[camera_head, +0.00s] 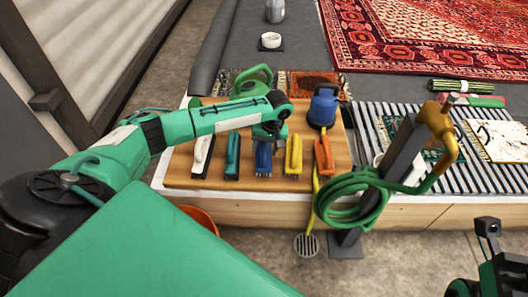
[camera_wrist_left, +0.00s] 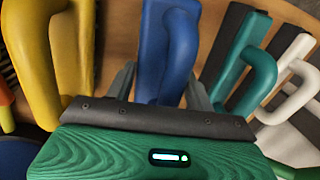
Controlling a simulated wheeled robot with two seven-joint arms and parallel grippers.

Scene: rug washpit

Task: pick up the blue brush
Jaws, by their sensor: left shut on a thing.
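The blue brush (camera_head: 264,160) stands on a wooden board, between the teal brush (camera_head: 232,157) and the yellow brush (camera_head: 293,155). My left gripper (camera_head: 266,140) is over its top end. In the left wrist view, the blue brush (camera_wrist_left: 166,50) lies between the two grey fingers of the left gripper (camera_wrist_left: 160,92), which is shut on it. The gripper body hides the near part of the brush there. I cannot tell whether the brush touches the board. Part of my right gripper (camera_head: 490,255) shows at the lower right, away from the brushes; its fingers are unclear.
A white brush (camera_head: 203,153) and an orange brush (camera_head: 324,156) stand at the ends of the row on the wooden board (camera_head: 180,174). A brass tap (camera_head: 438,122) with coiled green hose (camera_head: 345,205) rises at right.

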